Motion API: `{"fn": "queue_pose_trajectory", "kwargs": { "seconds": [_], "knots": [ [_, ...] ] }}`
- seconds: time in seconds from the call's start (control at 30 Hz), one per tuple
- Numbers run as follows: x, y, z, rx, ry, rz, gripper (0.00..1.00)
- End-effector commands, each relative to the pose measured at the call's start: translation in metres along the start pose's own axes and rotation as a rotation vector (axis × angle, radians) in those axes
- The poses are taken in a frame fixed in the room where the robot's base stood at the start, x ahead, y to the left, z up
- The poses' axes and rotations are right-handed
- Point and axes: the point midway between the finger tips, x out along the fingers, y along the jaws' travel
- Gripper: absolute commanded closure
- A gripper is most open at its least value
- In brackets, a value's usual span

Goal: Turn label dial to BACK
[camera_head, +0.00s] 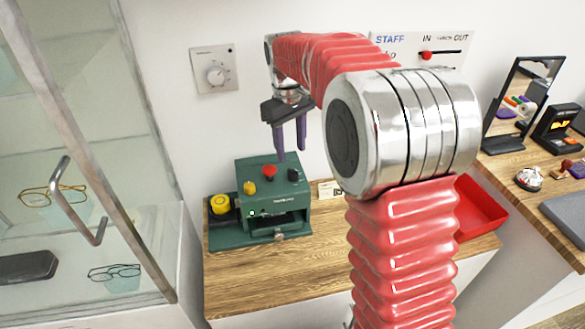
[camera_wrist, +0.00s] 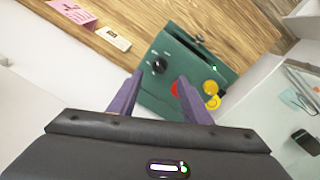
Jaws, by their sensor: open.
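A green machine (camera_head: 258,222) stands on the wooden counter, with a red button (camera_head: 269,171), a yellow knob (camera_head: 249,188) and a black dial (camera_head: 293,175) on its top. In the wrist view the black dial (camera_wrist: 160,65) has small white markings around it, too small to read, so I cannot tell its setting. My gripper (camera_head: 291,153) points down above the machine, its purple fingers apart and empty. In the wrist view the fingertips (camera_wrist: 160,76) frame the area just below the dial, and one lies close to the red button (camera_wrist: 175,89). No contact shows.
A wall dial (camera_head: 216,75) is at the upper left. A glass cabinet (camera_head: 85,150) with glasses stands left. A red tray (camera_head: 482,207) sits right, partly behind my arm. Small cards (camera_wrist: 113,39) lie beside the machine. The front counter is clear.

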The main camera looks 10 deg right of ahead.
Motion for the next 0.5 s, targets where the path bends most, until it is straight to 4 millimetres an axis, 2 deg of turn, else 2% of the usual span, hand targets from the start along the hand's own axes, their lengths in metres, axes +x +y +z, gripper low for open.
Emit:
{"fn": "queue_pose_trajectory", "kwargs": {
  "seconds": [0.3, 0.5],
  "knots": [
    [0.051, 0.0, 0.0, 0.0, -0.002, -0.001, 0.56],
    [0.073, 0.0, 0.0, 0.0, 0.0, 0.0, 0.56]
  ]
}}
